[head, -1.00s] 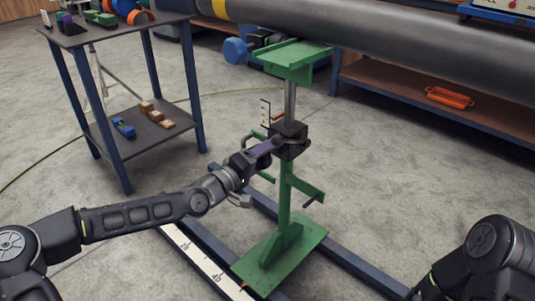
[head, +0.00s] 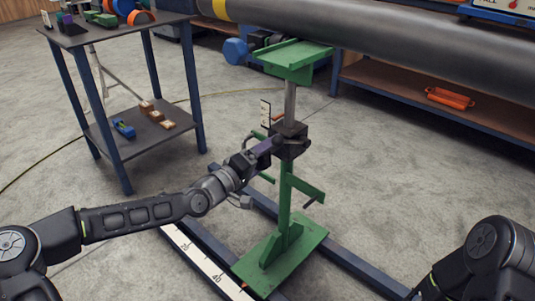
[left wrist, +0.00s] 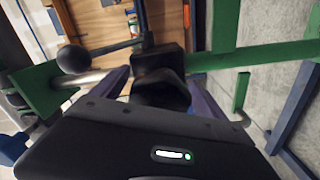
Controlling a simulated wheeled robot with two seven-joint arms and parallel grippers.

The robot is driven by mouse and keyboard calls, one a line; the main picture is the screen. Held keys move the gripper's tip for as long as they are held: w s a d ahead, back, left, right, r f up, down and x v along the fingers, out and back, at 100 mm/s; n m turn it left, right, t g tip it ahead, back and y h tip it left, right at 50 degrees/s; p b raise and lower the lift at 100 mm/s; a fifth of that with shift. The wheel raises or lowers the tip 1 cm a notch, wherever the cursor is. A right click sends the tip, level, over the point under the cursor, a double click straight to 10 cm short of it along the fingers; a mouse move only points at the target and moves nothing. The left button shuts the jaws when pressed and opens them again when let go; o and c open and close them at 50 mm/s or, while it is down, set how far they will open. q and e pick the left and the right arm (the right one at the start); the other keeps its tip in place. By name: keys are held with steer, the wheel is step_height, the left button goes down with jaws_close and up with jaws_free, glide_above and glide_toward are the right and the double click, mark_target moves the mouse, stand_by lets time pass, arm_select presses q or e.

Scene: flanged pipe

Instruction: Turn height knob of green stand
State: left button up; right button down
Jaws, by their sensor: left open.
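The green stand (head: 283,210) stands upright on its green base plate. A black clamp block (head: 291,140) sits around its post at mid height. My left gripper (head: 271,146) reaches this block from the left. In the left wrist view, a dark knob (left wrist: 162,91) on the block lies between my two open purple fingers; I cannot tell whether they touch it. A black ball-ended lever (left wrist: 78,58) sticks out beside it. In the head view the fingers largely hide the knob. My right gripper is out of view; only part of my right arm shows at lower right.
A large grey pipe (head: 400,45) runs above and behind the stand's green top (head: 294,55). A dark side table (head: 155,135) with small parts stands at the left. Blue floor rails (head: 345,258) and a ruler strip (head: 205,265) lie around the stand's base.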

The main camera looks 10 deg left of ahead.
arm_select(q)
steer(key=shift+s+a, duration=0.1)
steer(key=p+v, duration=0.2)
steer(key=v, duration=0.5)
steer(key=shift+s+p, duration=0.25)
steer(key=shift+p, duration=0.05)
steer(key=shift+a, duration=0.2)
